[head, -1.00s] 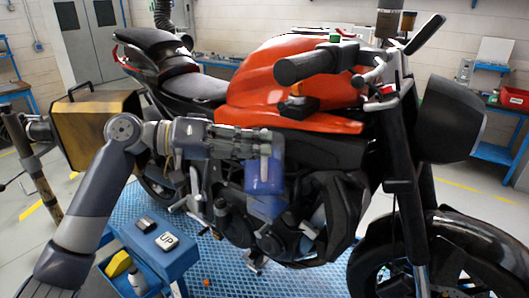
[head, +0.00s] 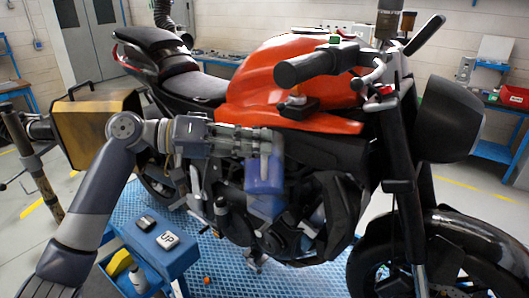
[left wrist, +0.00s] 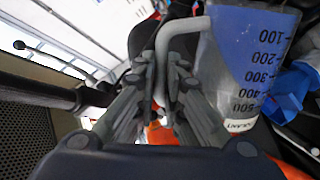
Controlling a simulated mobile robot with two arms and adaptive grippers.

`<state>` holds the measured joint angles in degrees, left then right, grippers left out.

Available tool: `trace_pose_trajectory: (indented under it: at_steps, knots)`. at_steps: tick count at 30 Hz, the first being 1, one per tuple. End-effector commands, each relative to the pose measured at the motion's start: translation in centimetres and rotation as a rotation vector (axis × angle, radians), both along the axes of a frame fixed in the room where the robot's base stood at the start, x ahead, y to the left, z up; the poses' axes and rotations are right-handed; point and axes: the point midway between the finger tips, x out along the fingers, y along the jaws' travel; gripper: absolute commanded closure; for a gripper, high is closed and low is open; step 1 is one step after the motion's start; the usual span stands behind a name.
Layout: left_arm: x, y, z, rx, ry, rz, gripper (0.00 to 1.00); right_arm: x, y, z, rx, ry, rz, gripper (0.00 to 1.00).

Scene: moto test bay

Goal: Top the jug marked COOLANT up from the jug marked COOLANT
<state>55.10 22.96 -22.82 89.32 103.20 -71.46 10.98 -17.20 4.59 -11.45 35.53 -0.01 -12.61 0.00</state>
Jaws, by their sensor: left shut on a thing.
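My left gripper (head: 268,140) is shut on the grey handle of a clear jug in front of the motorcycle's side. The jug (head: 264,173) holds blue liquid. In the left wrist view my left gripper (left wrist: 162,85) closes around the bent handle, and the jug (left wrist: 248,60) shows a scale from 100 to 500 and a COOLANT label, partly cut by the picture. Another blue shape (left wrist: 287,92) lies right of it; a blue patch also shows just below the held jug (head: 264,206). I cannot tell clearly whether this is the other jug. My right gripper is out of view.
The orange and black motorcycle (head: 290,75) fills the middle, close behind the jug. A blue cart (head: 165,262) with a tag marked UP (head: 167,240) stands at lower left. A blue grated platform (head: 225,280) lies below. A yellow-brown case (head: 95,120) is at left.

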Motion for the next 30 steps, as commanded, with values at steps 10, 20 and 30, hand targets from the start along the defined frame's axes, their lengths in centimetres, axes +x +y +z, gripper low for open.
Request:
trace_pose_trajectory:
  at_steps: [10, 20, 30]
  knots:
    - [0.01, 0.01, 0.20, -0.003, -0.001, 0.000, 1.00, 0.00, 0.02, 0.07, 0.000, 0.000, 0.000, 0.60]
    - [0.17, 0.00, 0.50, -0.003, 0.016, 0.000, 1.00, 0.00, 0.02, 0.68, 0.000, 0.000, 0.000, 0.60]
    - [0.21, 0.01, 0.46, -0.003, 0.021, 0.001, 1.00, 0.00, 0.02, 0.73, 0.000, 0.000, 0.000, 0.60]
